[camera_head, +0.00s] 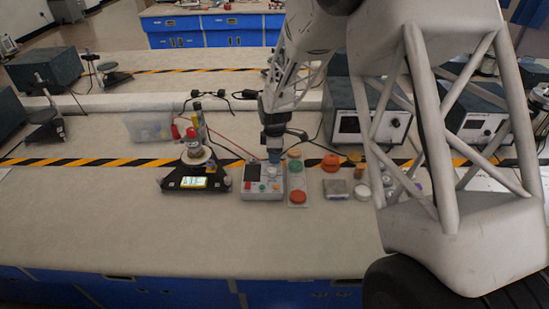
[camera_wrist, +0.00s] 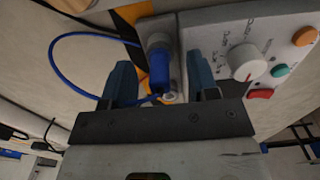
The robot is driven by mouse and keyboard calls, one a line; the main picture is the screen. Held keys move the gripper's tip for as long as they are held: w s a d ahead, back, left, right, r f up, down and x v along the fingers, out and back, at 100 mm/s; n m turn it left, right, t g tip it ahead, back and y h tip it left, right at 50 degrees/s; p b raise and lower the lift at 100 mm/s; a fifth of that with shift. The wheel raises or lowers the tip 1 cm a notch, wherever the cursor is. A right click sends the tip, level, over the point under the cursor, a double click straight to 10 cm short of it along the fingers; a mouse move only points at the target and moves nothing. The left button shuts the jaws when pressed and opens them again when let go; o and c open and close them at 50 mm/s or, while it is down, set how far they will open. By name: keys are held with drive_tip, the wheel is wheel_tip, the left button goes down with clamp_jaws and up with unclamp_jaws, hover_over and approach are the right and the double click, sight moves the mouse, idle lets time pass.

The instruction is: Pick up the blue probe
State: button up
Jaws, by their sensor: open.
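The blue probe (camera_wrist: 158,72) shows in the wrist view as a short blue cylinder at the edge of a grey control box (camera_wrist: 245,45). A blue cable loops out to its left. My gripper (camera_wrist: 159,62) is open, with one finger on each side of the probe and a visible gap at each side. In the head view my gripper (camera_head: 274,142) points down over the back part of the control box (camera_head: 262,190), and a bit of blue (camera_head: 274,157) shows just under it. The fingers partly hide the probe there.
A black stand with a lit display (camera_head: 194,183) and red, yellow and dark upright parts is left of the box. A tray with round coloured pieces (camera_head: 298,182) is close on the right. Grey instruments (camera_head: 350,122) stand behind. The bench front is clear.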

drive_tip(key=shift+f, duration=0.35)
idle(0.3)
clamp_jaws()
